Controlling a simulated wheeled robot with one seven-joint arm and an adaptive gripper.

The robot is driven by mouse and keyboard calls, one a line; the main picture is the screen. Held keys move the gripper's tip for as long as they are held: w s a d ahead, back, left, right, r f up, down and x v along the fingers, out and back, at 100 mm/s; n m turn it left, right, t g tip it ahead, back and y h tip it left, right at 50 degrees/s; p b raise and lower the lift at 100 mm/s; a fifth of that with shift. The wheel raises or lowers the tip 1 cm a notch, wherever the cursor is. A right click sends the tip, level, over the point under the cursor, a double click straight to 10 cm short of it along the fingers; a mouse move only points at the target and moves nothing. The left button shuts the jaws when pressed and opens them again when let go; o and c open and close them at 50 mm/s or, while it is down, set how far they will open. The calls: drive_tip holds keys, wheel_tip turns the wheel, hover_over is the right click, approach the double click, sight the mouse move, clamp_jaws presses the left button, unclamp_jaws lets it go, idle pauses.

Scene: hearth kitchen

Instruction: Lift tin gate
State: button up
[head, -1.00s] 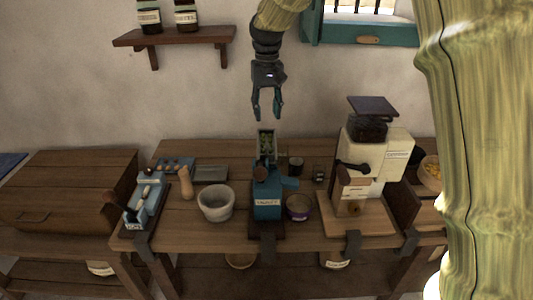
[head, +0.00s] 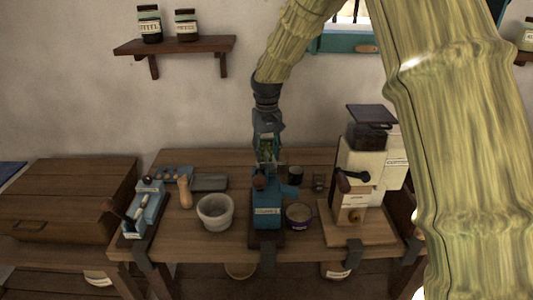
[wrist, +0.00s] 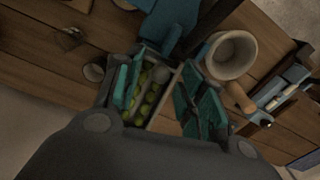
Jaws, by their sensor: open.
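A narrow open tin holder (wrist: 172,87) with several round green things (wrist: 150,95) in it stands behind the blue labelled press (head: 266,207) on the bench. My gripper (head: 268,160) points down over this holder, its fingers largely hiding it in the head view. In the wrist view my gripper (wrist: 163,72) is open, with one teal finger on each side of the holder. I cannot make out a separate gate, or whether the fingers touch the holder's walls.
On the wooden bench (head: 215,243) a white mortar (head: 215,212) and wooden pestle (head: 184,192) are left of the press. A purple-banded bowl (head: 298,215) and dark cup (head: 296,174) are right of it. A tall cream grinder (head: 357,190) stands further right.

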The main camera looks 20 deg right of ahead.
drive_tip(key=shift+f, duration=0.9)
clamp_jaws()
